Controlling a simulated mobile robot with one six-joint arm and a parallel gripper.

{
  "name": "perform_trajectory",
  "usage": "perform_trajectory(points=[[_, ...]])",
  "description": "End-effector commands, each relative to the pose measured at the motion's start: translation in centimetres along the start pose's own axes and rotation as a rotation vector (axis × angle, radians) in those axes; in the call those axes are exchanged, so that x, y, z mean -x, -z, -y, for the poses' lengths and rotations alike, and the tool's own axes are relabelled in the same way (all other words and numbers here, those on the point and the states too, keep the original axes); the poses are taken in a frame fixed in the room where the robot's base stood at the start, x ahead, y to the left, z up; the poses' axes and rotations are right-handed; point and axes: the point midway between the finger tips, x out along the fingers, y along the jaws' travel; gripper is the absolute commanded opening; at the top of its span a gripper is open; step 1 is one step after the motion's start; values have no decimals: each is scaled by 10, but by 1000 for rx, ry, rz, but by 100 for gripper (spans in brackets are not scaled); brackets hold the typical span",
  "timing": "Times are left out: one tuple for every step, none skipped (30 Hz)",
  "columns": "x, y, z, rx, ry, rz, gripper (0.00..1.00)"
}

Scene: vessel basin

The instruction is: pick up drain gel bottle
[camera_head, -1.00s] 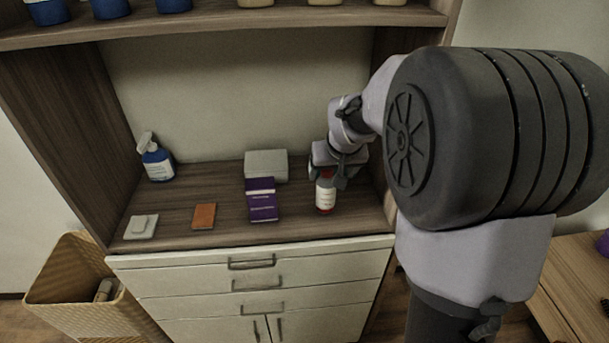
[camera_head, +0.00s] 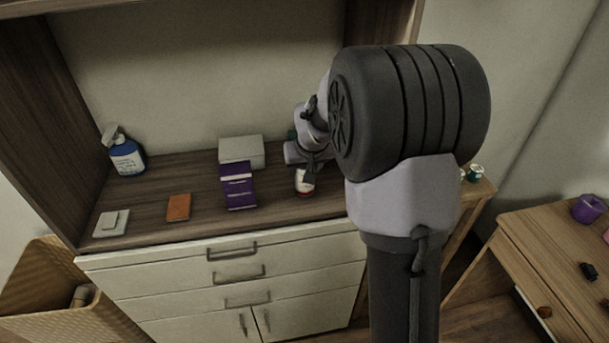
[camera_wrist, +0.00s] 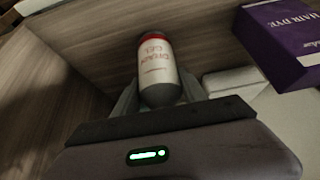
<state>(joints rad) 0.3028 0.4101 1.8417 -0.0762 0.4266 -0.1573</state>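The drain gel bottle (camera_head: 304,184) is white with red at its lower end and stands on the shelf top, right of the purple boxes. No clear lift off the shelf shows.
Purple hair dye boxes (camera_head: 238,188) stand close left of the bottle, with a pale grey box (camera_head: 242,152) behind. Further left are an orange-brown block (camera_head: 179,207), a light grey item (camera_head: 111,223) and a blue spray bottle (camera_head: 127,157). The cabinet side is close on the right.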

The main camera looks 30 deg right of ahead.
Motion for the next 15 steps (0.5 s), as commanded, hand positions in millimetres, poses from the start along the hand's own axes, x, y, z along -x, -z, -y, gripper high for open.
perform_trajectory(points=[[0, 0, 0, 0, 0, 0, 21], [0, 0, 0, 0, 0, 0, 15], [0, 0, 0, 0, 0, 0, 7], [0, 0, 0, 0, 0, 0, 1], [0, 0, 0, 0, 0, 0, 0], [0, 0, 0, 0, 0, 0, 0], [0, 0, 0, 0, 0, 0, 0], [0, 0, 0, 0, 0, 0, 0], [0, 0, 0, 0, 0, 0, 0], [0, 0, 0, 0, 0, 0, 0], [1, 0, 0, 0, 0, 0, 0], [2, 1, 0, 0, 0, -1, 0], [4, 2, 0, 0, 0, -1, 0], [6, 3, 0, 0, 0, -1, 0], [9, 6, 0, 0, 0, -2, 0]])
